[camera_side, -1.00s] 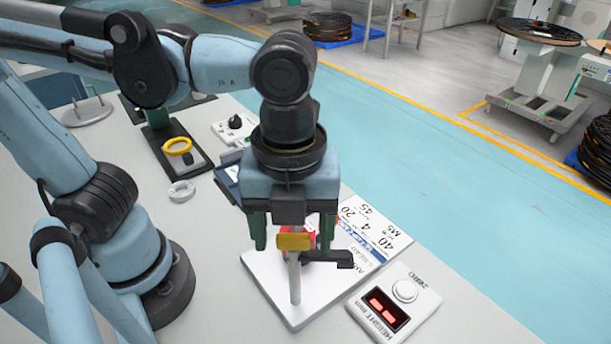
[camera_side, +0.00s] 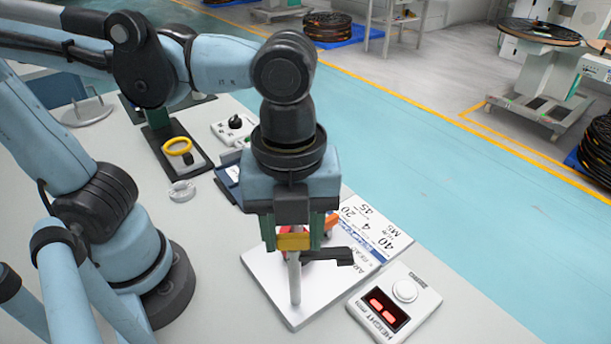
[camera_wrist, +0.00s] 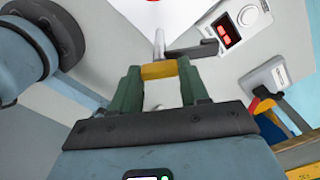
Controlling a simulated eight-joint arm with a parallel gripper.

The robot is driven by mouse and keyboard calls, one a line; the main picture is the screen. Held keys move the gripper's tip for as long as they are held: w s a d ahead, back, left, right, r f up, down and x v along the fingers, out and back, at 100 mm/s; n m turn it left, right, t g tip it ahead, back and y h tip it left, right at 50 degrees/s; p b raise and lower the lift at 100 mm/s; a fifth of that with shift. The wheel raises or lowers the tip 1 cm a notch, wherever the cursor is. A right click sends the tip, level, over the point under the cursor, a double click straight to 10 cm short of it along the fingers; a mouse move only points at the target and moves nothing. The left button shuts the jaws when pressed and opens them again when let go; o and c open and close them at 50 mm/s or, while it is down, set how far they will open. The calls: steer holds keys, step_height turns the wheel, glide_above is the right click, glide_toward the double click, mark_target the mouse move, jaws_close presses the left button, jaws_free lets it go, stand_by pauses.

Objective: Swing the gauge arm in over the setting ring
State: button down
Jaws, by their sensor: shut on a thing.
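The gauge stands on a white base plate (camera_side: 262,272) with a thin upright post (camera_side: 294,282). A yellow block (camera_side: 293,241) sits on the post, and the black gauge arm (camera_side: 328,256) reaches to the right from beside it. My gripper (camera_side: 293,235) points down, with its green fingers shut on the yellow block. The wrist view shows the block (camera_wrist: 158,70) between the fingers and the black arm (camera_wrist: 193,49) beyond it. A red-orange part (camera_side: 331,222) is mostly hidden behind my gripper. A loose grey ring (camera_side: 181,191) lies left; I cannot tell which ring is the setting ring.
A height display (camera_side: 393,302) with a round white button stands right of the base plate. A printed card (camera_side: 372,226) lies behind the plate. A yellow ring (camera_side: 177,146) on a black stand and a box with a black knob (camera_side: 234,125) are farther back.

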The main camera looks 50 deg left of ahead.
steer(key=n, duration=0.8)
steer(key=shift+n, duration=0.3)
steer(key=n, duration=0.4)
steer(key=shift+w+n, duration=0.1)
steer(key=shift+n, duration=2.2)
steer(key=c, duration=0.6)
jaws_free()
steer(key=shift+o, duration=0.2)
step_height(320, 180, up, 12)
